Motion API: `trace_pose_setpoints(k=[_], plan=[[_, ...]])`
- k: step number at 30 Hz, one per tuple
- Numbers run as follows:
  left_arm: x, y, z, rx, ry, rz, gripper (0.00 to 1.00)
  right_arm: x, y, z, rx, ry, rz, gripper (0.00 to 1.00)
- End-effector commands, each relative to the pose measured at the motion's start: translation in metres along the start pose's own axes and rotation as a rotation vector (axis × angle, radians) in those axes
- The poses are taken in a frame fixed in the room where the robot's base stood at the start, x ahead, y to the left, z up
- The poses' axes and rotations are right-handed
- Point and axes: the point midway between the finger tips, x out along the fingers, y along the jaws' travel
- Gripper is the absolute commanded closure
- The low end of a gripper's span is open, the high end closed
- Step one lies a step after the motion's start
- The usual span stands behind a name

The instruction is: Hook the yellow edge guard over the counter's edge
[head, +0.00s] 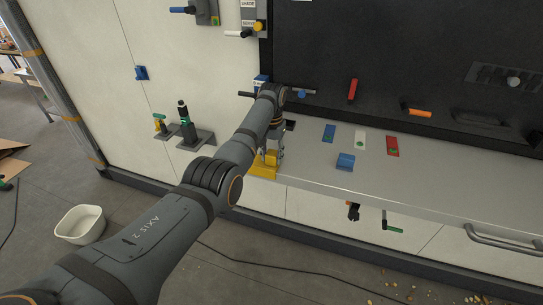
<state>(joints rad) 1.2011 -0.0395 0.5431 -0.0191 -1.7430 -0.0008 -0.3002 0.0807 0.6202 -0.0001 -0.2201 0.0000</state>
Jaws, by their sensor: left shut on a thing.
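The yellow edge guard (263,171) is at the left end of the grey counter (318,172), at its front edge. My left gripper (271,156) points down over the guard and is shut on it. My arm and gripper hide part of the guard, and I cannot tell whether it sits over the edge or only close to it. My right gripper is not in view.
A blue block (345,162) stands on the counter, with blue, white and red patches (392,146) behind it. A handle (498,238) and a green lever (391,224) stick out below the counter. A white bin (81,225) is on the floor.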

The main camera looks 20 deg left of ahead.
Motion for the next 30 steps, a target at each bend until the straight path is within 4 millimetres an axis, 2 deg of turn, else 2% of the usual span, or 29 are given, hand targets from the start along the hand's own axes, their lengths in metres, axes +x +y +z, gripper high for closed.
trace_pose_setpoints(k=[7, 8, 13, 23, 26, 30], plan=[[-0.002, 0.0, -0.002, 0.0, 0.006, 0.0, 1.0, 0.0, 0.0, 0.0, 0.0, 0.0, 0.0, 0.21], [-0.002, 0.0, -0.002, 0.0, 0.006, 0.0, 0.58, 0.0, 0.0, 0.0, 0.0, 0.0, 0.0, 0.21], [-0.002, 0.0, -0.001, 0.0, 0.004, 0.0, 0.35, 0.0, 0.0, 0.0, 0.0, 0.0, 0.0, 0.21], [-0.002, 0.0, -0.001, 0.0, 0.001, 0.0, 0.35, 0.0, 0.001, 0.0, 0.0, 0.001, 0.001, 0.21], [-0.015, 0.0, -0.001, 0.0, 0.004, 0.0, 0.35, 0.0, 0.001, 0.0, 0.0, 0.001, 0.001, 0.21], [-0.048, 0.0, -0.001, 0.0, 0.006, 0.0, 0.35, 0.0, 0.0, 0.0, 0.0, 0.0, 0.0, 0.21]])
